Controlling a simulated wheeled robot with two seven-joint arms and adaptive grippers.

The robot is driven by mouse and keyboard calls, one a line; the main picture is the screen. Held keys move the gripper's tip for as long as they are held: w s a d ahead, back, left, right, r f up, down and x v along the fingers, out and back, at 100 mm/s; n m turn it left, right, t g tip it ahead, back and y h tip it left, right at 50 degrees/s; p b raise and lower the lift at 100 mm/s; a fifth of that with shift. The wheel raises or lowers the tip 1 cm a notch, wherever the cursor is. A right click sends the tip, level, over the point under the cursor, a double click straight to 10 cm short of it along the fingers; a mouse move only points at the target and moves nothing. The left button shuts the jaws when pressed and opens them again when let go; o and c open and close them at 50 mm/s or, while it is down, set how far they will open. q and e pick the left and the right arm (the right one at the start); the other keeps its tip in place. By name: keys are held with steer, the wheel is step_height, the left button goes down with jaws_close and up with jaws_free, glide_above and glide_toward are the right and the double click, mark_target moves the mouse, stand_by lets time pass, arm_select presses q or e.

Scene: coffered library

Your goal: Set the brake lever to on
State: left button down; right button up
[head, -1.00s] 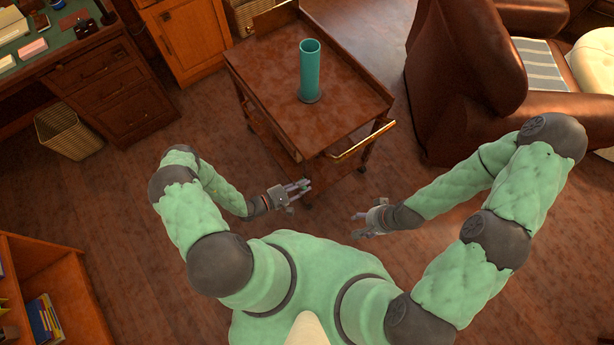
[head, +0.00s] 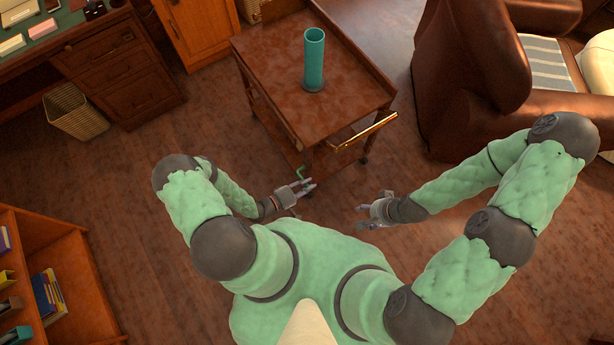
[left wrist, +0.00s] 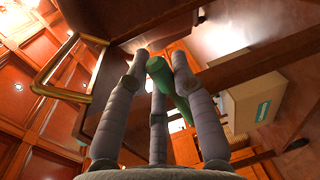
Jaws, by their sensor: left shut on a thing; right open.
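The brake lever is a short green bar (head: 300,172) low at the near end of a wooden cart (head: 270,52). My left gripper (head: 307,186) is at the lever, below the cart's top and near its front left leg. In the left wrist view the green lever (left wrist: 161,70) lies between the fingers (left wrist: 158,66), which are shut on it. Part of the lever is hidden by the fingers. My right gripper (head: 360,217) is open and empty, apart from the cart, to the right of my left one.
A teal cylinder (head: 314,58) stands upright on the cart. A brass handle (head: 368,131) runs along the cart's near right edge. A leather armchair (head: 470,75) stands right, a desk (head: 110,75) and wicker basket (head: 75,112) left. The floor between is clear.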

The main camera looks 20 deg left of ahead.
arm_select(q)
steer(key=shift+w+a+f+m, duration=0.15)
steer(key=shift+f+m, duration=0.2)
steer(key=shift+m, duration=0.25)
steer(key=c, duration=1.2)
jaws_free()
steer(key=shift+c, duration=0.2)
steer(key=shift+o, duration=1.2)
steer(key=shift+s, duration=0.2)
steer(key=v, duration=1.1)
steer(key=shift+s, duration=0.4)
steer(key=shift+a, duration=0.1)
